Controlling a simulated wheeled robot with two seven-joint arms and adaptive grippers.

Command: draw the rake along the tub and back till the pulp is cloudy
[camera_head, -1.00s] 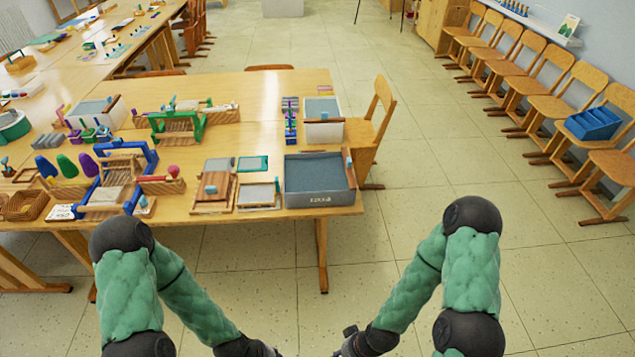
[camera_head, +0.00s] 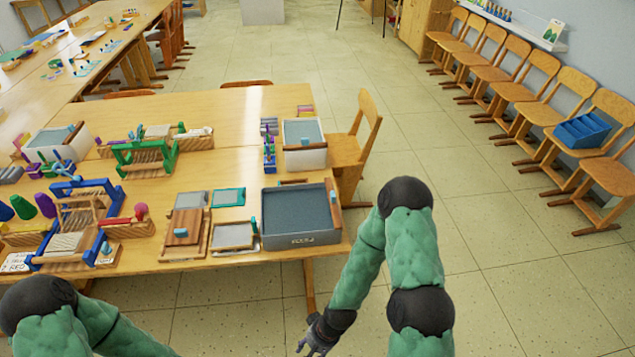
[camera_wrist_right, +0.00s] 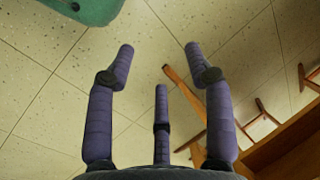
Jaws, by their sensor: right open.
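The grey tub (camera_head: 300,241) stands at the table's front right corner, with grey-blue pulp (camera_head: 296,209) in it. A wooden bar with a teal knob, apparently the rake (camera_head: 333,205), lies along the tub's right rim. My right gripper (camera_head: 314,338) is low in front of the table edge, below the tub and apart from it. In the right wrist view its three purple fingers (camera_wrist_right: 160,58) are spread and empty above the floor. My left forearm runs out of the bottom of the head view, so its gripper is hidden.
The wooden table (camera_head: 245,100) holds frames and small trays left of the tub. A white bin (camera_head: 304,159) stands behind the tub. A wooden chair (camera_head: 352,150) is at the table's right side. The floor to the right is clear up to the row of chairs (camera_head: 545,103).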

